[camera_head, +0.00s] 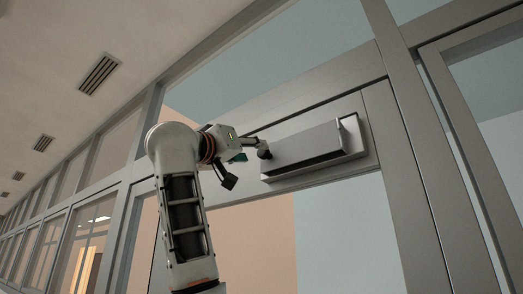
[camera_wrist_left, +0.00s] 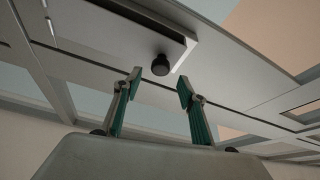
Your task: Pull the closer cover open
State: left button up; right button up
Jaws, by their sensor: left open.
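The closer cover (camera_head: 310,147) is a long grey box on the frame above the doorway, seen right of centre in the head view. A black round knob (camera_head: 264,153) is at its left end. In the wrist view the cover (camera_wrist_left: 105,42) is at the upper left and the knob (camera_wrist_left: 161,65) is near the centre. My left gripper (camera_head: 250,153) reaches up from the left to the knob. In the wrist view the left gripper (camera_wrist_left: 160,87) is open, its fingers spread, with the knob seen between and just beyond the tips. Whether they touch it I cannot tell. My right gripper is not in view.
A grey metal door frame (camera_head: 412,150) stands right of the cover, with glass panes around. A row of windows runs off to the left under a ceiling with vents (camera_head: 99,73). A thin upright piece (camera_head: 342,134) sticks out at the cover's right end.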

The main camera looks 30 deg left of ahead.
aim_at(261, 152)
pick_arm(q)
jog(key=p+x, duration=0.2)
jog(key=x, duration=0.3)
jog(key=shift+w, duration=0.25)
jog(key=shift+s, duration=0.1)
grip_shut()
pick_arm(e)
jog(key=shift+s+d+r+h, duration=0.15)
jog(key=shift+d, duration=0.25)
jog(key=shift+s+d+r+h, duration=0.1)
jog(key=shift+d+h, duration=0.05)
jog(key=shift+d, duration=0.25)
